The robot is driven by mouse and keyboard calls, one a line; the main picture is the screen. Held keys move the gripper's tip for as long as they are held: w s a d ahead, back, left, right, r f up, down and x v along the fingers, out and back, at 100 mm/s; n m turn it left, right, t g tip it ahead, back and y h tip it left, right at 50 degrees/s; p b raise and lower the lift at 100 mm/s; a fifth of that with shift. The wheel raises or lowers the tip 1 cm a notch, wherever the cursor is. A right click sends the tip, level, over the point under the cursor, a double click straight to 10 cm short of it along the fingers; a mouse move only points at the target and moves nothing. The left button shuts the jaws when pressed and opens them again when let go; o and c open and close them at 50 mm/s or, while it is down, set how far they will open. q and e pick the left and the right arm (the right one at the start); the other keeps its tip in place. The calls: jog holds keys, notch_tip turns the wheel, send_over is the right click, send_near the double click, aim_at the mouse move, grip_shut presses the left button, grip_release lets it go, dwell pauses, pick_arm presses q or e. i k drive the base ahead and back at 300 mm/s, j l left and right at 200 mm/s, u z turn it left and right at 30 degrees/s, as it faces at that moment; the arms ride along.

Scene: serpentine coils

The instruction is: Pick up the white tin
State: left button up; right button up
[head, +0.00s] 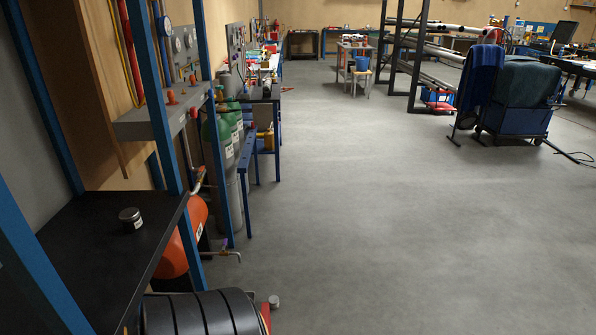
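A small round tin (131,218) stands upright on a black bench top (90,250) at the lower left of the head view. Its lid looks dark grey and a whitish label shows on its side. Nothing touches it. The bench top lies between blue posts. Neither of my grippers shows in this view.
Blue uprights (150,90) frame the bench. An orange tank (184,240) and a black ribbed cylinder (200,313) sit beside and in front of it. Green gas cylinders (222,140) stand behind. Grey floor (400,230) is open to the right, up to a covered blue cart (515,120).

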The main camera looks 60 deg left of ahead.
aim_at(274, 300)
jog(key=i+l+u, duration=0.2)
jog(key=i, duration=0.25)
jog(key=i+l+u, duration=0.2)
jog(key=i, duration=0.25)
jog(key=i+j+u, duration=0.2)
jog(key=i+u, duration=1.05)
jog(key=u, duration=0.2)
jog(key=i+j+u, duration=0.15)
jog(key=i+u, duration=0.25)
jog(key=i+j+u, duration=0.1)
jog(key=i+u, duration=0.15)
jog(key=u, duration=0.15)
jog(key=i+u, duration=0.45)
jog(key=i+l+u, duration=0.15)
jog(key=u, duration=0.25)
jog(key=i+l+u, duration=0.4)
jog(key=k+j, duration=0.05)
jog(key=j, duration=0.05)
